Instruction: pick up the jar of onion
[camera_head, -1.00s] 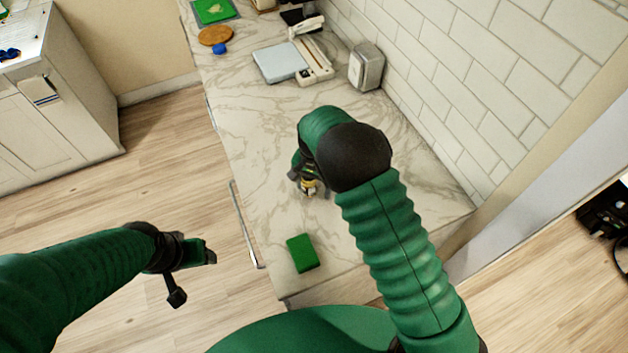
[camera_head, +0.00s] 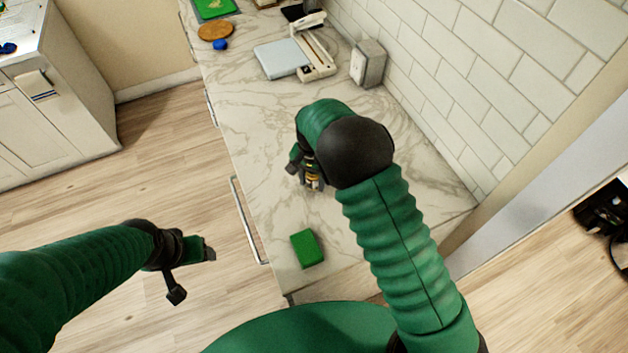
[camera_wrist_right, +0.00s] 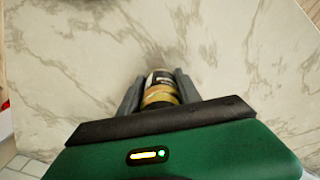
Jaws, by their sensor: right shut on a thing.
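The jar of onion (camera_head: 314,181) is a small jar with yellowish and dark bands, mostly hidden by my right arm in the head view. In the right wrist view the jar (camera_wrist_right: 159,92) sits between the two grey fingers, which press on its sides. My right gripper (camera_head: 306,179) is shut on it over the marble counter; it also shows in the wrist view (camera_wrist_right: 158,90). I cannot tell whether the jar touches the counter. My left gripper (camera_head: 208,251) is out over the floor at the left, away from the counter, and its fingers are too small to read.
A green block (camera_head: 307,248) lies on the marble counter (camera_head: 250,130) near its front end. A grey metal box (camera_head: 368,63), a white device (camera_head: 316,55), a brown round board (camera_head: 215,30) and a blue object (camera_head: 220,44) stand farther back. A tiled wall (camera_head: 470,80) bounds the right side.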

